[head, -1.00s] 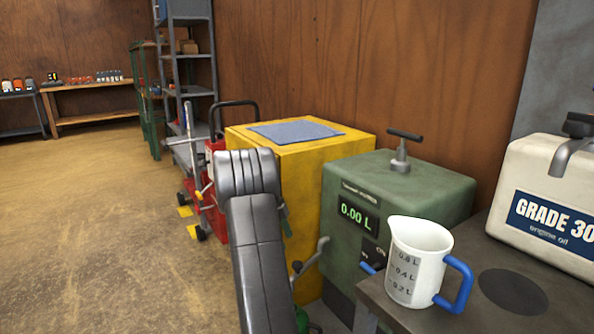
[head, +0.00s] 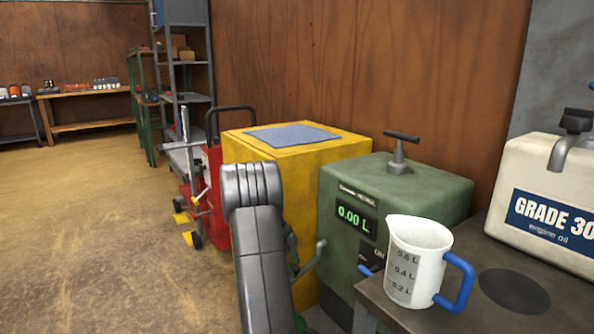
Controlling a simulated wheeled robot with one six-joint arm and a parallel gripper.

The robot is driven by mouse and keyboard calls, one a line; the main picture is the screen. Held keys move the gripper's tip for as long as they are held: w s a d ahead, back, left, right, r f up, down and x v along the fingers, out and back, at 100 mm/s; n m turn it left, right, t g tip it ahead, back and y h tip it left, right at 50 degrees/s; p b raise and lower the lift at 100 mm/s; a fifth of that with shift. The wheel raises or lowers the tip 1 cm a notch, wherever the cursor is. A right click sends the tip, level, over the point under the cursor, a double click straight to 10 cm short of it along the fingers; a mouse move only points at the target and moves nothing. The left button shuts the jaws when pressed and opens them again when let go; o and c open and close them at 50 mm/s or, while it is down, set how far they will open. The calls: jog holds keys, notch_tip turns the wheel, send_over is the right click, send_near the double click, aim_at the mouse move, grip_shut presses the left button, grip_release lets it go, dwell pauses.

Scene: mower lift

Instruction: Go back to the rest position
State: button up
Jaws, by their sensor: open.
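My gripper is not in view. A dark grey link of my arm rises from the bottom edge in the head view, in front of the yellow cabinet (head: 350,150). It covers part of the cabinet's front. The white measuring jug (head: 413,255) with a blue handle stands upright at the front of the dark bench (head: 450,317). It looks empty from outside, but I cannot see its bottom.
A green dispenser (head: 440,195) reading 0.00 L stands between cabinet and bench. A blue cloth (head: 292,134) lies on the cabinet. An oil can (head: 520,160) stands at right. A red wheeled machine (head: 214,190) and shelves (head: 185,70) are behind. Floor at left is clear.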

jog(key=p+v, duration=0.4)
jog(key=v, duration=1)
jog(key=b+x, duration=0.4)
jog(key=x, duration=1)
jog(key=shift+s+d+f+n+b, duration=0.15)
jog(key=shift+s+d+n+b, duration=0.1)
jog(key=shift+n+b, duration=0.1)
jog(key=shift+s+d+r+n+t+y+p, duration=0.2)
jog(key=shift+d+n+t+p, duration=0.65)
jog(key=shift+d+n+p, duration=1.55)
jog(key=shift+s+d+f+n+t+y+p, duration=0.1)
jog(key=shift+d+n+t+y+p, duration=0.5)
jog(key=shift+d+n+p, duration=1.75)
jog(key=shift+s+d+r+n+t+p, duration=0.15)
jog(key=shift+d+n+t+p, duration=0.9)
jog(key=shift+d+n+p, duration=1.35)
jog(key=shift+d+f+m+b, duration=0.1)
jog(key=shift+d+m+b, duration=0.3)
jog(key=shift+d+b, duration=0.25)
jog(key=shift+a, duration=0.2)
